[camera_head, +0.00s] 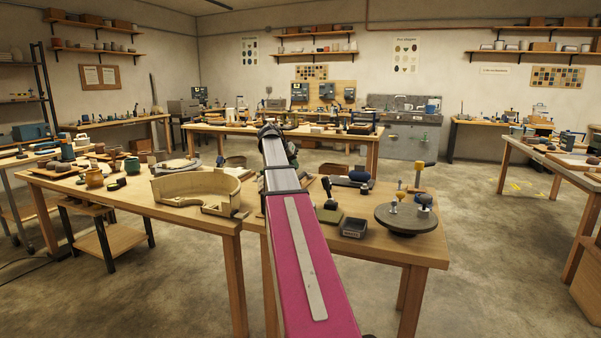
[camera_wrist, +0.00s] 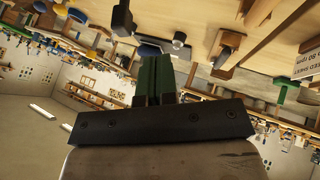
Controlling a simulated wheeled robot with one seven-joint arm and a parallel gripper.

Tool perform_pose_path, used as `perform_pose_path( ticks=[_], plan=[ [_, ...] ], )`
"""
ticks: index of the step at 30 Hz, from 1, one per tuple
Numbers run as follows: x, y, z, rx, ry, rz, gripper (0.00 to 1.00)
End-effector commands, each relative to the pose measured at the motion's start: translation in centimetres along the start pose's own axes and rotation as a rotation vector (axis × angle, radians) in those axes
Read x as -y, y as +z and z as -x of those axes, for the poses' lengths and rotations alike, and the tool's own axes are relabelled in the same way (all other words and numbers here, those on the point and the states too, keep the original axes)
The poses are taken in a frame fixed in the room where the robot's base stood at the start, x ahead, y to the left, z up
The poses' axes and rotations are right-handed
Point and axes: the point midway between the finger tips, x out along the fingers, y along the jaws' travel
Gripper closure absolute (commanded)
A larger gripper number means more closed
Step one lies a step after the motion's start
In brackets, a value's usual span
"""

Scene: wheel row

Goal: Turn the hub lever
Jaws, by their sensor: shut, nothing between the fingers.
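A dark round wheel (camera_head: 406,218) lies on the right end of the near wooden table in the head view. Small fittings with yellow and blue tops stand on or right beside it; I cannot tell which one is the hub lever. My gripper shows in the wrist view (camera_wrist: 153,78) with its green fingers together and nothing between them. In the head view my arm reaches forward over the table, left of the wheel, and hides the gripper's fingers. The gripper is apart from the wheel.
The near table (camera_head: 235,222) also holds a curved tan wooden piece (camera_head: 197,188), a small dark tray (camera_head: 353,228) and several pots and tools. Another workbench (camera_head: 345,135) stands behind it, and one (camera_head: 548,165) stands at the right. Bare floor lies between them.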

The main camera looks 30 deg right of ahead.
Motion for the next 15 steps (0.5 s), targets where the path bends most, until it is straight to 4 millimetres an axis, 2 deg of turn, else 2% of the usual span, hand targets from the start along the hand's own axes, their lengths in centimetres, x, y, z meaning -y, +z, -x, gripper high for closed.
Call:
perform_pose_path(
  ticks=[15],
  plan=[
    [0.0, 0.0, -9.1, 0.001, 0.001, 0.0, 1.0]
  ],
)
